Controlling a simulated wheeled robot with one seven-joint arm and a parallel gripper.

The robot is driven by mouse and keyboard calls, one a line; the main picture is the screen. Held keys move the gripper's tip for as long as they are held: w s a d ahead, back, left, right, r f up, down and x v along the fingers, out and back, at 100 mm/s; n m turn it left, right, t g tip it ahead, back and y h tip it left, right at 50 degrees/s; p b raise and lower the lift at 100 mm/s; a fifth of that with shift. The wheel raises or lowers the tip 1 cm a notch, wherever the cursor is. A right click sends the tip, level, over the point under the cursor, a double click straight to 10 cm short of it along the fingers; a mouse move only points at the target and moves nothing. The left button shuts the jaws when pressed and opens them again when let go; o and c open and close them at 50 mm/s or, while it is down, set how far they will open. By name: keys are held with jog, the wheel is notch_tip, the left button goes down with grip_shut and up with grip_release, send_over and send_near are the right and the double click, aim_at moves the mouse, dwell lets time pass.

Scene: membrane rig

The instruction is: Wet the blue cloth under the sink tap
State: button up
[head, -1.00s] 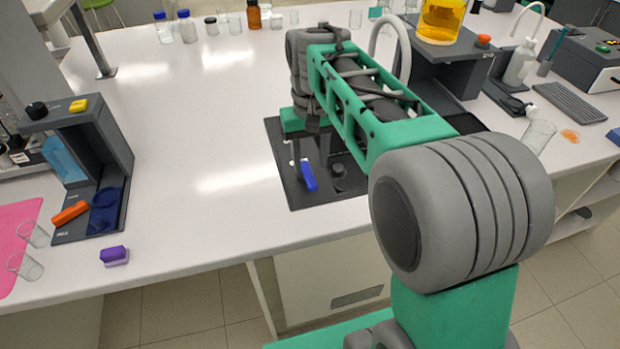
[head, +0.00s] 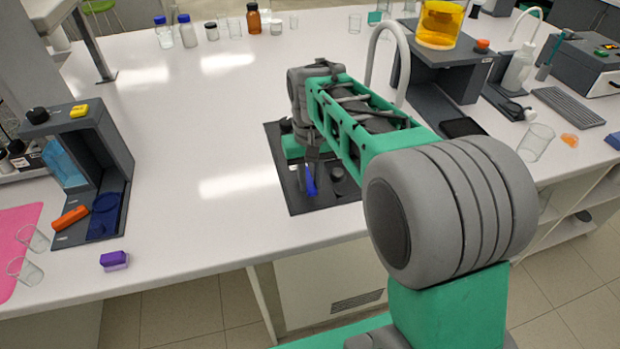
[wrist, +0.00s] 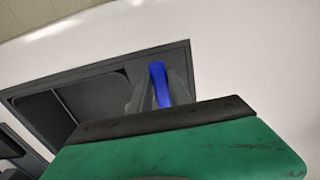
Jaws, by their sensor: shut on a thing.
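The blue cloth (head: 310,182) hangs as a narrow strip below my gripper (head: 311,160), over the dark sink (head: 296,205). In the wrist view the cloth (wrist: 159,84) sits between my fingers, and the sink (wrist: 60,95) spreads behind and to the left. My gripper is shut on the cloth; its fingertips show only in part. The grey curved tap (head: 402,55) rises behind my arm in the head view. My arm hides its base and part of the sink. I cannot tell whether water runs or whether the cloth is wet.
A grey stand (head: 100,150) with an orange piece (head: 70,218) is at left, with a purple-topped block (head: 114,260) near the front edge. A yellow-filled beaker (head: 440,24) stands on a grey rig behind the tap. The counter left of the sink is clear.

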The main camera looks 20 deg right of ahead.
grip_shut()
dwell(0.8)
